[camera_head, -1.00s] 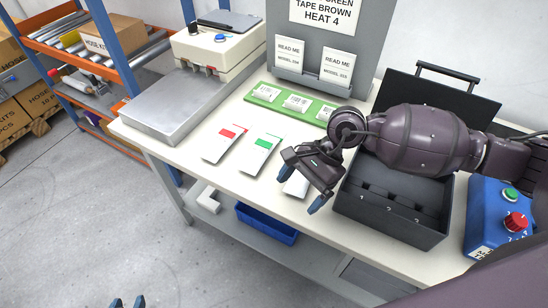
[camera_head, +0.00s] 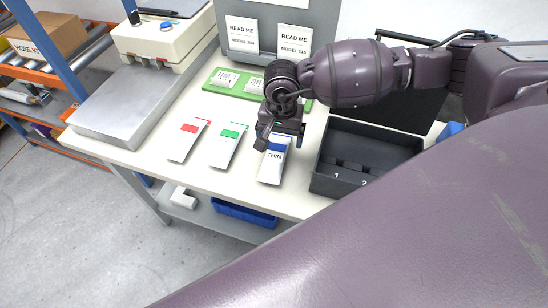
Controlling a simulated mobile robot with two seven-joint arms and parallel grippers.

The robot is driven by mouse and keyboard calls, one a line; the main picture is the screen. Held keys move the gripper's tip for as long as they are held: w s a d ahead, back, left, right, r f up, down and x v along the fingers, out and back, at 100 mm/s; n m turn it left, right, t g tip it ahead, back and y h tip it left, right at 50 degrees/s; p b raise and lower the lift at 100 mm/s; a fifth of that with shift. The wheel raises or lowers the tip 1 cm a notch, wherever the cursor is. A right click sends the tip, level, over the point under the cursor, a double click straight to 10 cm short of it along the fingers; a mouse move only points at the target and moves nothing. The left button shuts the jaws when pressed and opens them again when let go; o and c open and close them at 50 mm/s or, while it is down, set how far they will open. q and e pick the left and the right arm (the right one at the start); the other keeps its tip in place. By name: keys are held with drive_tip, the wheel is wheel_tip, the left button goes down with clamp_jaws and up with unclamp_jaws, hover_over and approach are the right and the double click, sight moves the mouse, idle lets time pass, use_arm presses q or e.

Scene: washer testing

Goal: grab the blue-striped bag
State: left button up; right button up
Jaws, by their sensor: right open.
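The blue-striped bag (camera_head: 272,168) lies flat on the white table, right of the green-striped bag (camera_head: 228,145) and the red-striped bag (camera_head: 188,139). It is white with a blue band and dark lettering ending in "THIN". I cannot tell whether the fingers touch the bag. My left gripper is not in view.
A black open case (camera_head: 322,172) with numbered slots stands just right of the bag. A green tray (camera_head: 226,88) with white packets lies behind. A sealing machine (camera_head: 150,42) and metal plate (camera_head: 120,108) are at left. A blue bin (camera_head: 240,215) sits on the shelf below.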

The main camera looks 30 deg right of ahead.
sight(277, 148)
drive_tip(key=f, duration=0.2)
drive_tip(key=a+f, duration=0.1)
drive_tip(key=f, duration=0.1)
drive_tip(key=shift+w+f, duration=0.1)
drive_tip(key=shift+f, duration=0.4)
drive_tip(key=c, duration=1.1)
drive_tip(key=shift+r, duration=0.15)
